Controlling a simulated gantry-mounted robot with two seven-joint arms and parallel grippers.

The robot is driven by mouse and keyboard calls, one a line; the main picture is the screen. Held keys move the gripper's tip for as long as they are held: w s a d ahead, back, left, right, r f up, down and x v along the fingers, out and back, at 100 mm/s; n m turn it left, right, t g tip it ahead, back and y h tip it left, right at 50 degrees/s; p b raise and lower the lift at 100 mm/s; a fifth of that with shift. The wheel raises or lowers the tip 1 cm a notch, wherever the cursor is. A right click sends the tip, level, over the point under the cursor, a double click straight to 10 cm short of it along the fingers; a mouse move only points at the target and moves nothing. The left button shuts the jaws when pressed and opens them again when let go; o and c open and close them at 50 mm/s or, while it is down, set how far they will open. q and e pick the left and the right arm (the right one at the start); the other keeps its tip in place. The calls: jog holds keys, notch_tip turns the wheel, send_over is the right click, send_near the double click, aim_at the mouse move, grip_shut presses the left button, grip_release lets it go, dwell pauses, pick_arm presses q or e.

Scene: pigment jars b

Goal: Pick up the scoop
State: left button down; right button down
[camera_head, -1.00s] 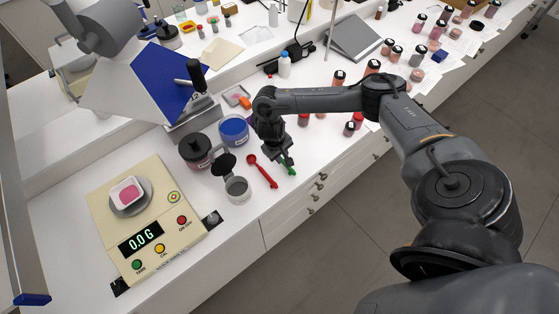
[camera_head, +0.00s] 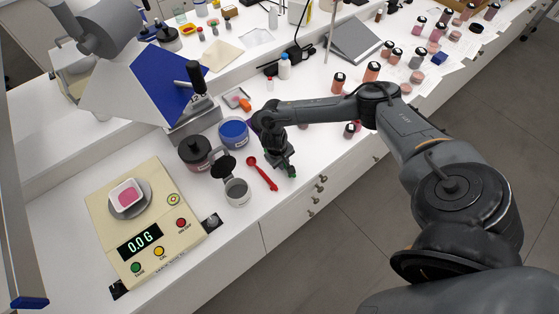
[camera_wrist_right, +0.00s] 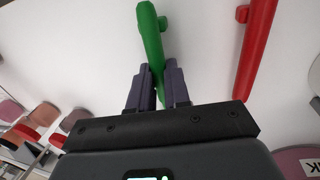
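A red scoop (camera_head: 264,174) lies on the white bench, its round bowl end toward the dark jar. Its red handle also shows in the right wrist view (camera_wrist_right: 257,45). My right gripper (camera_head: 290,173) is low over the bench, just right of the red scoop. A slim green tool (camera_wrist_right: 151,38) lies between its two fingers (camera_wrist_right: 158,80). In the head view the gripper hides most of the green tool. My left gripper is not in view.
Left of the red scoop stand an open clear jar (camera_head: 237,191), a dark-lidded jar (camera_head: 196,152) and a blue jar (camera_head: 234,132). A balance (camera_head: 160,190) reading 0.0 holds a dish of pink powder (camera_head: 126,197). The bench's front edge is close to my right gripper.

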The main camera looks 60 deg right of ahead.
jog(key=shift+r, duration=0.15)
jog(key=shift+r, duration=0.55)
notch_tip(320, 180, up, 3)
jog(key=shift+f, duration=0.2)
jog(key=s+r+p, duration=0.1)
jog(key=s+r, duration=0.6)
jog(key=s, duration=0.4)
jog(key=shift+s+a, duration=0.25)
jog(key=shift+s, duration=0.1)
dwell(0.4)
